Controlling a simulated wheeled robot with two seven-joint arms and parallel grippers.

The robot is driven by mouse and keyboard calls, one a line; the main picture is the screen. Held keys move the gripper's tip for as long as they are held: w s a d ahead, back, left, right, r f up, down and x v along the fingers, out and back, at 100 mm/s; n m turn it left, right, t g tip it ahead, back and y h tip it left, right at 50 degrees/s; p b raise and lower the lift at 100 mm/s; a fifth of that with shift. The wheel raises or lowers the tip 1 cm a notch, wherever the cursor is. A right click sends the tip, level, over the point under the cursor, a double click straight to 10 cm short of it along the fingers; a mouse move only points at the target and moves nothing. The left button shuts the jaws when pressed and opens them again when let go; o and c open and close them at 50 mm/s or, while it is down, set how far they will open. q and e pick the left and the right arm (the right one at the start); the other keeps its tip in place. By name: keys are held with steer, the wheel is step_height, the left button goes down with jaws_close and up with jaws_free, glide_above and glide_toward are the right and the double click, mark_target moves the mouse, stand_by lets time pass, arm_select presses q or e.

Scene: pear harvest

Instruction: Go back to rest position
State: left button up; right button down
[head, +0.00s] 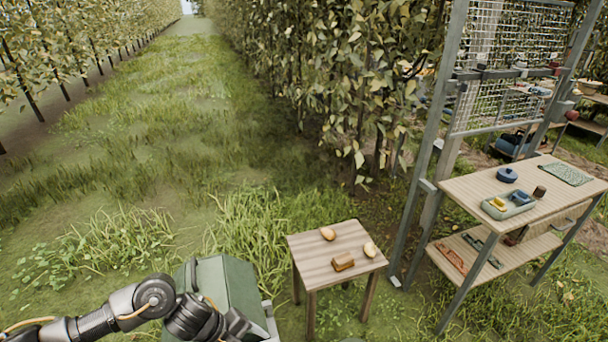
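My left arm comes in at the bottom left, and its dark end with the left gripper (236,325) sits at the bottom edge, in front of a green box. The fingers are not clear enough to show whether they are open or shut. My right gripper is not in view. A small wooden table (312,259) stands to the right of the green box. On it lie an orange-yellow pear (327,233), a paler pear (370,249) and a brown block-like object (343,262). My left gripper is apart from all three.
The green box (232,283) stands close beside my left arm. At the right, a metal-framed workbench (541,207) holds a tray (509,205), a blue pot (507,175) and a green mat (565,174). Leafy trees (330,70) line a grassy lane (150,110), which is open ahead.

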arm_select(q)
steer(key=s+d+r+n+t, duration=0.1)
steer(key=d+r+n+t, duration=0.5)
steer(key=n, duration=0.4)
steer(key=s+a+f+n+g+y, duration=0.1)
steer(key=s+a+f+n+y, duration=0.15)
steer(key=s+a+n, duration=0.55)
steer(key=s+a+f+n+g+y, duration=0.2)
steer(key=s+a+n+y, duration=0.2)
steer(key=s+a+n, duration=0.4)
step_height(320, 180, down, 29)
steer(key=s+a+g+b, duration=0.1)
steer(key=s+b, duration=0.1)
steer(key=s, duration=0.1)
steer(key=s+a+f+g+b, duration=0.1)
steer(key=s+a+f, duration=0.2)
steer(key=s+f, duration=1.3)
steer(key=shift+f+m+g, duration=0.15)
steer(key=shift+m+g, duration=0.15)
steer(key=shift+m, duration=0.1)
